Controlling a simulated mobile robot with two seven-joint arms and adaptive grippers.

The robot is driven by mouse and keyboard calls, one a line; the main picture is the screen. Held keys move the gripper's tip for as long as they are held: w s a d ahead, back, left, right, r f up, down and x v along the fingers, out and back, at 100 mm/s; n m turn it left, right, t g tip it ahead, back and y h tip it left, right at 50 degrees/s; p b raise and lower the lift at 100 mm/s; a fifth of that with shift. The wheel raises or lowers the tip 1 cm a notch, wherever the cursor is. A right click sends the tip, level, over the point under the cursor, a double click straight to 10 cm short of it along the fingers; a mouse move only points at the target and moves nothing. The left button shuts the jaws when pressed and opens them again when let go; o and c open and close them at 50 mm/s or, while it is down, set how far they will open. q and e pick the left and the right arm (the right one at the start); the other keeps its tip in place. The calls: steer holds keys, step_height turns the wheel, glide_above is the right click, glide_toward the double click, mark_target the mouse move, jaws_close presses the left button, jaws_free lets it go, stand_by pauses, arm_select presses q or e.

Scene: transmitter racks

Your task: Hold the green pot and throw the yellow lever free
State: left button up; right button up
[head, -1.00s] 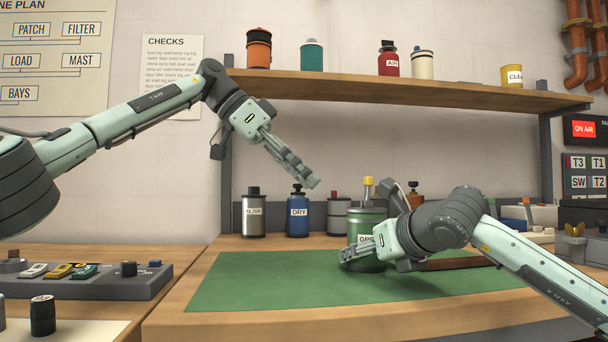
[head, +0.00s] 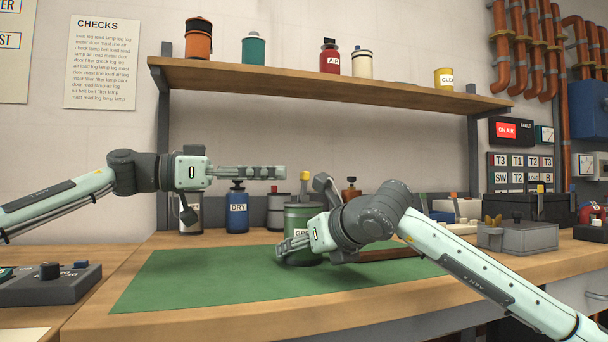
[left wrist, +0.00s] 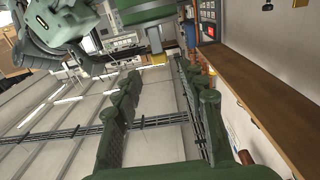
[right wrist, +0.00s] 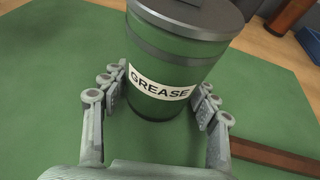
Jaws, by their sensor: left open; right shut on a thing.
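The green pot (head: 300,218), labelled GREASE in the right wrist view (right wrist: 165,75), stands upright on the green mat (head: 190,275). My right gripper (head: 290,246) is shut around its lower body, fingers on both sides in the right wrist view (right wrist: 155,90). The yellow lever (head: 304,175) stands up from the pot's top. My left gripper (head: 282,172) is open and empty, level, pointing right, with its tips just left of the lever. In the left wrist view, the yellow lever (left wrist: 156,58) hangs from the pot (left wrist: 147,12), beyond the open fingers (left wrist: 165,100).
A blue DRY can (head: 237,210) and other cans stand behind the mat. A shelf (head: 320,82) with several cans runs above. A brown bar (head: 400,252) lies right of the pot, partly behind my right arm. A grey box (head: 517,236) sits farther right. The mat's front left is clear.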

mark_target(301, 174)
arm_select(q)
steer(key=x, duration=0.7)
steer(key=shift+d, duration=0.1)
jaws_close()
